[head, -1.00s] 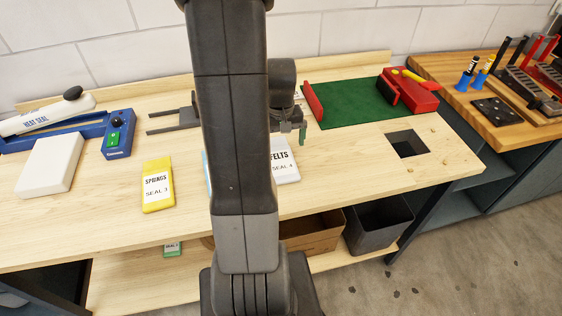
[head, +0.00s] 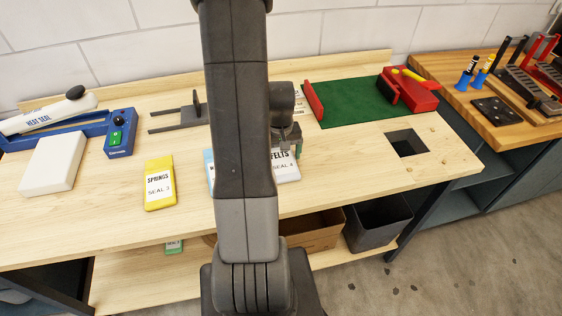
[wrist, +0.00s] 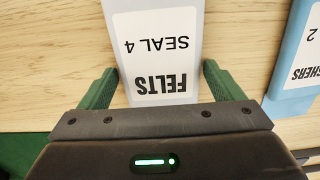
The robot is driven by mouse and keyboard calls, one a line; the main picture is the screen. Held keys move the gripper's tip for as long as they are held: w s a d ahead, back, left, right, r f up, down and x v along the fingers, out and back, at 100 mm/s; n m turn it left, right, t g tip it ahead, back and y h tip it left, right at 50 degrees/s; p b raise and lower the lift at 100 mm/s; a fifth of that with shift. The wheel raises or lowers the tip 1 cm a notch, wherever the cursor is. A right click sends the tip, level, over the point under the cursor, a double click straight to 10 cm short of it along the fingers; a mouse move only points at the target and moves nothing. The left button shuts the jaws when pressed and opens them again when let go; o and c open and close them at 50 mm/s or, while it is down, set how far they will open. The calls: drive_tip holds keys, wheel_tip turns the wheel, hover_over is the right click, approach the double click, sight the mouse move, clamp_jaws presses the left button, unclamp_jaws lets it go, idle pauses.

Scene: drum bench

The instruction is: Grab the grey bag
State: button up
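The grey bag (head: 290,178), labelled FELTS SEAL 4, lies on the bench and is partly hidden by my arm in the head view. In the wrist view the grey bag (wrist: 190,72) lies between the two green fingers of my gripper (wrist: 160,76). The fingers are open, one on each side of the bag, with a small gap showing at the right. In the head view my gripper (head: 297,150) is just behind and over the bag's far end. I cannot tell how high the fingertips are above the bench.
A blue bag (wrist: 298,60) lies beside the grey one, mostly behind my arm in the head view. A yellow SPRINGS bag (head: 160,180) lies further left. A green mat (head: 350,103) and a square hole (head: 407,143) are to the right. A blue heat sealer (head: 119,135) stands at the left.

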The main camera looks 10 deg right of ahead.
drive_tip(key=c, duration=0.6)
drive_tip(key=shift+o, duration=0.2)
drive_tip(key=shift+r, duration=0.1)
